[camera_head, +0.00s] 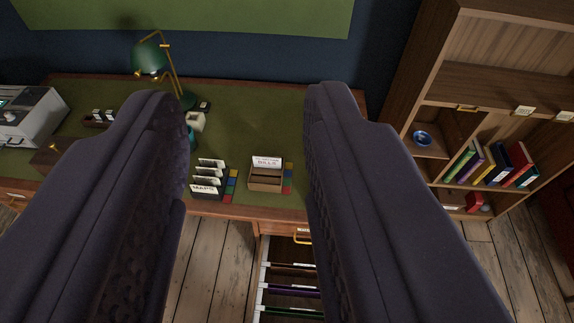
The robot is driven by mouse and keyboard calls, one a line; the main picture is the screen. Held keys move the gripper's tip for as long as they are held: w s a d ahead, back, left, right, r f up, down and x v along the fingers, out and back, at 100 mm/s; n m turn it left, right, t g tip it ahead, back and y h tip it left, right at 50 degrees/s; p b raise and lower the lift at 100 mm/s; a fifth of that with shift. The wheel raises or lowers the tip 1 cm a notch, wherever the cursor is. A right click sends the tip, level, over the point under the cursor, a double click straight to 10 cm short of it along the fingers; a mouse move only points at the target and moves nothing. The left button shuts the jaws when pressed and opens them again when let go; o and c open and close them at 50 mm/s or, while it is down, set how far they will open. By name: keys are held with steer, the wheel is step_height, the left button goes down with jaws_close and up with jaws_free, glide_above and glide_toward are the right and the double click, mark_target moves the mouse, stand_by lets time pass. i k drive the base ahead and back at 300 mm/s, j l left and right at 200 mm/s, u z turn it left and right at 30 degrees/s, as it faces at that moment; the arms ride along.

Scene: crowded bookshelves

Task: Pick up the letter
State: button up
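My gripper (248,105) fills the foreground with its two dark padded fingers spread wide apart. It is open, with nothing between the fingers, and sits above the desk. A wooden box (266,184) on the desk's front part shows between the fingers. A white paper (266,162) with print stands at its back. To its left is a dark sorter (209,192) with several upright white cards (210,163). I cannot tell which of these papers, if any, is the letter. The fingers hide parts of the desk.
A green-topped desk (255,122) carries a green lamp (150,58) and a grey machine (30,115) at the left. An open drawer (290,285) with hanging files juts out below. A bookshelf (465,90) with several books (490,163) stands right. Wooden floor (197,285) is bare left of the drawer.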

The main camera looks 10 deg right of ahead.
mark_target(258, 161)
steer(key=k+z, duration=0.35)
steer(key=k, duration=0.7)
steer(key=i+j, duration=0.15)
steer(key=j, duration=0.25)
steer(key=i+j, duration=0.2)
steer(key=j, duration=0.15)
steer(key=i+j, duration=0.15)
steer(key=j, duration=0.25)
steer(key=i+j, duration=0.2)
steer(key=j, duration=0.15)
steer(key=i+j+u, duration=0.1)
steer(key=j, duration=0.3)
steer(key=i+j, duration=0.25)
steer(key=i+j+u, duration=0.1)
steer(key=i+j, duration=0.7)
steer(key=i+l, duration=0.9)
steer(key=i+u, duration=0.05)
